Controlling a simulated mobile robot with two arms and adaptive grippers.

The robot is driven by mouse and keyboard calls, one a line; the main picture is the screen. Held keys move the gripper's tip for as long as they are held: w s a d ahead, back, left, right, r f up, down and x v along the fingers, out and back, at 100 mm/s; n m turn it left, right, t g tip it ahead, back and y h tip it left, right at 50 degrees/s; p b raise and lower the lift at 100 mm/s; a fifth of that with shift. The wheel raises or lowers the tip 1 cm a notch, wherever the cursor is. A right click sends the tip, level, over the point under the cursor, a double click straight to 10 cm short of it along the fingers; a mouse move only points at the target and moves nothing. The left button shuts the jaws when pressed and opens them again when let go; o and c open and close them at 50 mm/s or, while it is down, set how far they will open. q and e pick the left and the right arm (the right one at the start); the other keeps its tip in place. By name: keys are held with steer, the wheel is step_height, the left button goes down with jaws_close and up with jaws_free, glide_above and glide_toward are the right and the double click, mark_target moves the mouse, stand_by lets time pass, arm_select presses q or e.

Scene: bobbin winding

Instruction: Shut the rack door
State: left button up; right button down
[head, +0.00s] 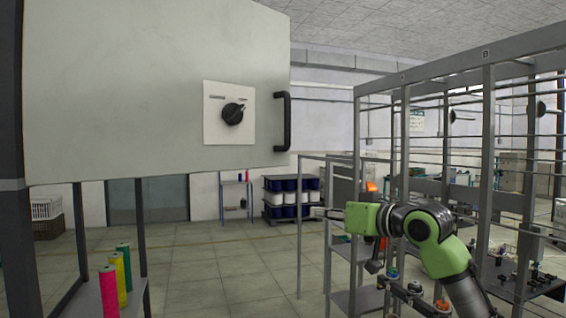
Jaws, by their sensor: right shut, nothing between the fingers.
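A tall grey metal rack (403,130) with open shelves stands on the right. A thin grey open frame (299,190) juts out to the left from its near side; it looks like the rack door, standing open, though its hinge is not clear. My right gripper (318,212) comes in from the lower right on a green and black arm. Its fingers are shut and empty and point left. In the picture they overlap the space inside the frame, near its free post; I cannot tell whether they touch it. My left gripper is not in view.
A large pale panel (130,85) with a black knob (233,113) and a black handle (283,121) fills the upper left. Colored bobbins (108,290) stand below it. The middle floor is clear.

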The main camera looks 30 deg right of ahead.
steer(key=s+a+r+n+y, duration=0.25)
steer(key=s+a+r, duration=0.45)
steer(key=s+r, duration=0.45)
steer(key=p, duration=0.8)
glide_toward(273, 164)
steer(key=shift+n+t+h, duration=0.25)
steer(key=shift+n+t, duration=0.1)
steer(key=shift+t, duration=0.05)
steer(key=x, duration=0.6)
steer(key=shift+s+a+f, duration=0.1)
steer(key=shift+a, duration=0.15)
steer(key=shift+w+a+f, duration=0.1)
steer(key=shift+w+f, duration=0.05)
steer(key=shift+w, duration=0.4)
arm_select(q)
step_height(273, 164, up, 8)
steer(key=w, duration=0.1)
